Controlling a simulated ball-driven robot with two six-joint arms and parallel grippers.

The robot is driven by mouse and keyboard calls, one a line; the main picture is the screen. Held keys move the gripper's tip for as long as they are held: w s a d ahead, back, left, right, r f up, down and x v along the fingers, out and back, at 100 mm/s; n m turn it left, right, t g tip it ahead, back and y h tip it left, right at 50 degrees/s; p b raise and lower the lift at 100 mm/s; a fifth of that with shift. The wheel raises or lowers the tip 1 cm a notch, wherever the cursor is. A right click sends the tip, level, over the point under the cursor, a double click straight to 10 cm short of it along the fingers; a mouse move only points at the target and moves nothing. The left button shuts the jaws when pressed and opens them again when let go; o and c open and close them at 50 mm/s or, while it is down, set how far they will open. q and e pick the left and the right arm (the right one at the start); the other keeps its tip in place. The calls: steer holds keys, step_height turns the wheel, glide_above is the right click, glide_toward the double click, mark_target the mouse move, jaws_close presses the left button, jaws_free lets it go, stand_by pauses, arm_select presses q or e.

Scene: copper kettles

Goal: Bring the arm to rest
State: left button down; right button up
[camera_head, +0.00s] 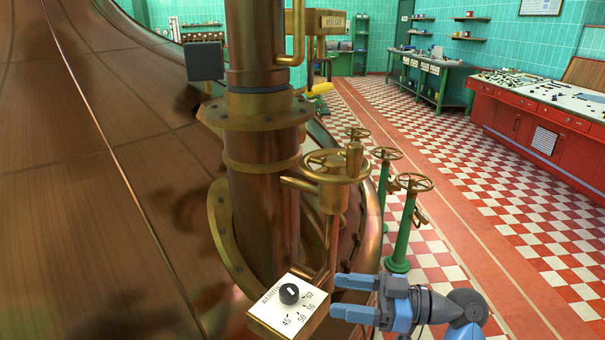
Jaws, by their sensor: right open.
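My right gripper (336,297) is at the bottom middle, its two blue fingers pointing left. It is open, with nothing between its fingers. A white dial plate (268,308) with a black knob (289,293) and printed numbers sits just left of the fingertips. A small gap shows between the fingertips and the plate, and the knob is clear of the fingers. My right arm (466,308) comes in from the lower right. My left gripper is not in view.
A large copper kettle (80,190) fills the left. A copper pipe (262,190) with a brass handwheel (335,166) rises behind the dial. Green valve stands (404,235) stand to the right. A red control desk (540,115) is far right. The checkered floor between is clear.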

steer(key=w+d+r+m+t+h, duration=0.2)
steer(key=w+d+m+t, duration=0.1)
steer(key=w+m+t, duration=0.35)
steer(key=d+f+m+t+h+p, duration=0.1)
steer(key=d+f+m+t+h, duration=0.2)
steer(key=d+m+t+h, duration=0.3)
steer(key=d+f+m+t+h+p, duration=0.2)
steer(key=d+f+m+t+h, duration=0.1)
steer(key=d+m+h, duration=0.5)
steer(key=s+a+f+n+p, duration=0.1)
steer(key=s+a+f+p, duration=0.1)
steer(key=s, duration=0.6)
steer(key=s+a+f+n+g+h+p, duration=0.1)
steer(key=s+a+n+p, duration=0.1)
steer(key=s, duration=0.7)
steer(key=s+a+f+n+g+p, duration=0.1)
steer(key=s+a+f+n+p, duration=0.1)
steer(key=s, duration=0.7)
steer(key=shift+f+h+p, duration=0.3)
steer(key=shift+p, duration=0.2)
steer(key=shift+n, duration=0.25)
